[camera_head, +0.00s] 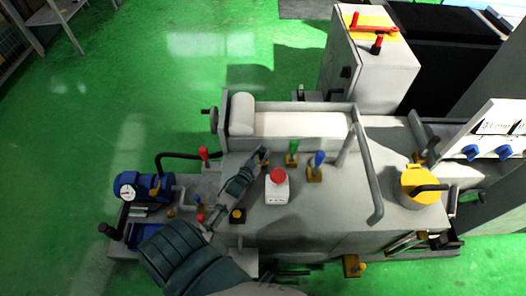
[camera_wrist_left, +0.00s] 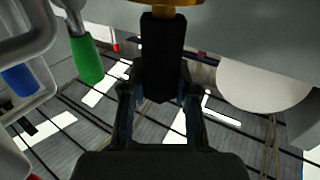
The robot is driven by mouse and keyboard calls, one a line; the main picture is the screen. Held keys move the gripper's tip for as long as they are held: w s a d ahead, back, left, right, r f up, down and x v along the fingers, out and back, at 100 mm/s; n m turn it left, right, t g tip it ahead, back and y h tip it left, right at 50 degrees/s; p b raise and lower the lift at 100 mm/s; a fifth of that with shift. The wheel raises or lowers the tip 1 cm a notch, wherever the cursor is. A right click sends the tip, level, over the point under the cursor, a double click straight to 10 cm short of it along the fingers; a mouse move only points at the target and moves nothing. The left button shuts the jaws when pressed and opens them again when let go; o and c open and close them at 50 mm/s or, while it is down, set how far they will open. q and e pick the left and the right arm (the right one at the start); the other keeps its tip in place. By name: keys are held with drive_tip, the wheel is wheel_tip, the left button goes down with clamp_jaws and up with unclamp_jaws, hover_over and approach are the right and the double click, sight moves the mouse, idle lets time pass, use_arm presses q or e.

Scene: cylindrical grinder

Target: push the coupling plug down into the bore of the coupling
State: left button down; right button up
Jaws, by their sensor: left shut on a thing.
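My left gripper (camera_head: 262,156) reaches over the machine top from the lower left. It is shut on a black handle (camera_wrist_left: 163,58), with a gold-coloured part (camera_wrist_left: 168,4) at its far end in the left wrist view. In the head view this spot lies just left of the green-handled lever (camera_head: 292,148). The handle's lower end is partly hidden by my gripper. I cannot tell for sure which piece is the coupling plug, and no open bore shows clearly. My right gripper is not in view.
A blue-handled lever (camera_head: 318,159) stands right of the green one. A white box with a red button (camera_head: 277,187) sits close in front. A curved grey rail (camera_head: 371,175) and a yellow round cap (camera_head: 421,184) are farther right. A blue motor (camera_head: 146,186) is at left.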

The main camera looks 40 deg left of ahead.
use_arm(q)
drive_tip(key=shift+f, duration=0.15)
drive_tip(key=c, duration=0.8)
unclamp_jaws()
drive_tip(key=shift+f, duration=0.1)
drive_tip(key=shift+s, duration=0.1)
drive_tip(key=shift+s+d+f, duration=0.1)
drive_tip(key=shift+s+f, duration=0.05)
drive_tip(key=shift+s, duration=0.1)
drive_tip(key=s, duration=0.3)
drive_tip(key=s+d, duration=0.1)
drive_tip(key=s, duration=0.3)
drive_tip(key=s+d, duration=0.1)
drive_tip(key=s, duration=0.3)
drive_tip(key=shift+s, duration=0.15)
